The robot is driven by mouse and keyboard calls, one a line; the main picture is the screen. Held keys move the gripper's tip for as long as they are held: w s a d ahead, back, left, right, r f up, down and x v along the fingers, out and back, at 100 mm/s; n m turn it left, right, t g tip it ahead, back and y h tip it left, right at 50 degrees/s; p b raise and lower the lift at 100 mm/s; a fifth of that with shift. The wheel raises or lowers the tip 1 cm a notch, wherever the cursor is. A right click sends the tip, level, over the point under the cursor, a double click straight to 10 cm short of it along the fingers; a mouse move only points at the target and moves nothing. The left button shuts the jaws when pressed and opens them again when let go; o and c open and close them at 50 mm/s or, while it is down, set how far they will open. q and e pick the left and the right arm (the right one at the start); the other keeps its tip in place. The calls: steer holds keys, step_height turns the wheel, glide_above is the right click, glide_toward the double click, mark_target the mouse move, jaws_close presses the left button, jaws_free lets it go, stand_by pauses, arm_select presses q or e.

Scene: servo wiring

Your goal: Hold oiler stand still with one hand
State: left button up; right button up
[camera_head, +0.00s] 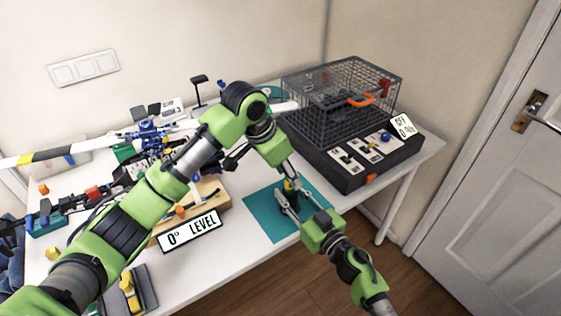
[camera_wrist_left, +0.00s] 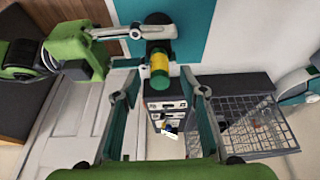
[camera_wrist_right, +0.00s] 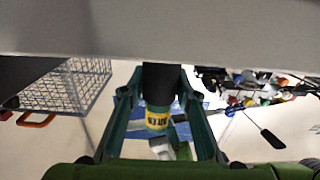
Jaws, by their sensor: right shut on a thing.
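The oiler stand (camera_head: 289,199) is a small dark holder on the teal mat (camera_head: 263,218) near the table's front edge. A yellow and green oiler (camera_wrist_left: 159,70) sits in it, and its yellow label (camera_wrist_right: 157,119) shows in the right wrist view. My right gripper (camera_head: 290,205) is shut on the stand, with a finger on either side of its dark body (camera_wrist_right: 160,82). My left gripper (camera_wrist_left: 162,85) is open above the oiler, its fingers apart on either side of the oiler's line. In the head view the left gripper partly hides the oiler.
A wire cage box (camera_head: 340,100) with a switch panel stands right of the mat. A wooden block with a "0° LEVEL" sign (camera_head: 190,232) stands to the left. Several tools and parts crowd the left of the table. The mat's left part is bare.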

mark_target(290, 187)
arm_select(q)
steer(key=shift+x, duration=1.55)
steer(key=c, duration=1.1)
jaws_close()
